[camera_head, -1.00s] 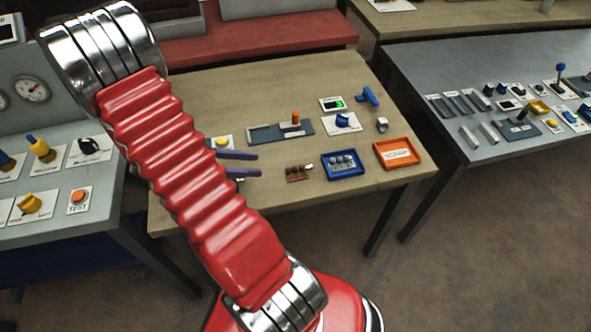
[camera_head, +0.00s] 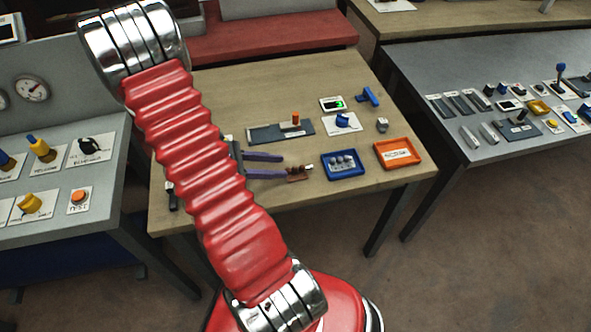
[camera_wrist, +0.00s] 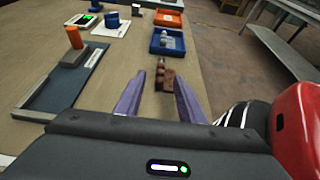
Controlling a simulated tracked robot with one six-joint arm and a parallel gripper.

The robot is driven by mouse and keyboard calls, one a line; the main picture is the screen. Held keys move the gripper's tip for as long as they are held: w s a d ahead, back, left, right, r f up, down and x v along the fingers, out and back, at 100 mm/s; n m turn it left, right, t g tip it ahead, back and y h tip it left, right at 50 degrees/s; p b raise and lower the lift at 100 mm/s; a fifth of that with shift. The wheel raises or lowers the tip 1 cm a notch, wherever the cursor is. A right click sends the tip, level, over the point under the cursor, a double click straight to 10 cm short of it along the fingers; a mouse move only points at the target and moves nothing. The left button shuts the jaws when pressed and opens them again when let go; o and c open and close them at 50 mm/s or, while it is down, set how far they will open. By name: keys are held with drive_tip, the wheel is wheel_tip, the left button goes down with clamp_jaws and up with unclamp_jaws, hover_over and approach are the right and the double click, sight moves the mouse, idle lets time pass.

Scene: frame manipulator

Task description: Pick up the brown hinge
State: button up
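The brown hinge (camera_head: 298,174) lies on the wooden table, left of the blue tray. In the wrist view it (camera_wrist: 164,78) shows between and around the tips of my two purple fingers. My gripper (camera_head: 282,167) is open, with its fingers pointing right at the hinge; in the head view the lower finger's tip overlaps the hinge's left part. The gripper also shows in the wrist view (camera_wrist: 160,82) with a wide gap between the fingers. I cannot tell whether a finger touches the hinge.
A blue tray (camera_head: 343,176) with round grey parts and an orange tray (camera_head: 397,166) stand to the right. A dark slider panel (camera_head: 265,134) with an orange knob (camera_head: 296,118) lies behind my gripper. A blue knob (camera_head: 342,120) and blue T-shaped part (camera_head: 369,96) are farther back.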

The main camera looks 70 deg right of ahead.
sight(291, 168)
drive_tip(key=shift+x, duration=1.9)
drive_tip(key=shift+f, duration=0.1)
drive_tip(key=shift+c, duration=0.4)
clamp_jaws()
